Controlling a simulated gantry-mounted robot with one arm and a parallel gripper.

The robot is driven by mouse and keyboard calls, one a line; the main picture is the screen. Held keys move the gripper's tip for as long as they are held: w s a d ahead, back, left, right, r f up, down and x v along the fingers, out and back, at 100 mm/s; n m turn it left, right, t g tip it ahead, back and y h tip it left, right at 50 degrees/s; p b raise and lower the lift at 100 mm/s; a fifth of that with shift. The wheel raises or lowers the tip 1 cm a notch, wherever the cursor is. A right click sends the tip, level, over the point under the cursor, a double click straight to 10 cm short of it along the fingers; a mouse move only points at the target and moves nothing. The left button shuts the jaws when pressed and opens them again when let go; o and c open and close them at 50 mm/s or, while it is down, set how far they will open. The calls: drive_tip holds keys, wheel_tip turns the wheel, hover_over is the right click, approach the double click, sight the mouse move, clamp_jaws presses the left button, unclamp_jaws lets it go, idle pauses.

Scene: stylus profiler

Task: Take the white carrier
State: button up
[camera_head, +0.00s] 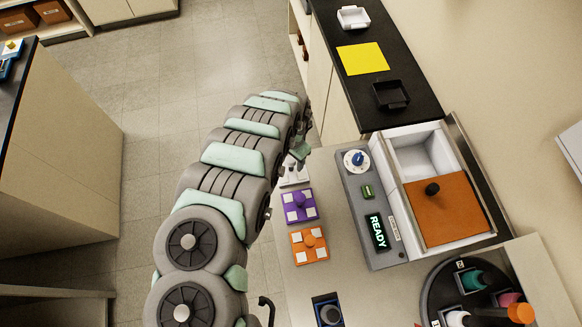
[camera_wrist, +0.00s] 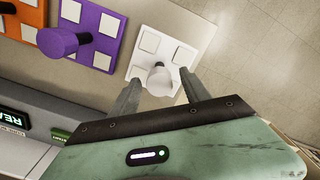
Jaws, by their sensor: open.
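The white carrier (camera_wrist: 148,50) is a flat white square plate with pale corner pads and an upright white knob (camera_wrist: 159,80). In the head view the white carrier (camera_head: 293,175) is partly hidden by my arm, above the purple carrier in the picture. My gripper (camera_wrist: 160,84) is open, with one finger on each side of the white knob in the wrist view. I cannot tell whether either finger touches the knob. In the head view my gripper (camera_head: 299,152) is small and largely covered by the arm.
A purple carrier (camera_head: 299,205) and an orange carrier (camera_head: 309,245) stand in line beside the white one. The profiler (camera_head: 375,255) with its READY display and orange lid (camera_head: 446,208) is to the right. A black round carousel (camera_head: 437,291) stands lower right.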

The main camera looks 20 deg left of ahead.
sight(292, 176)
drive_tip(key=shift+f, duration=1.4)
drive_tip(key=shift+c, duration=0.3)
clamp_jaws()
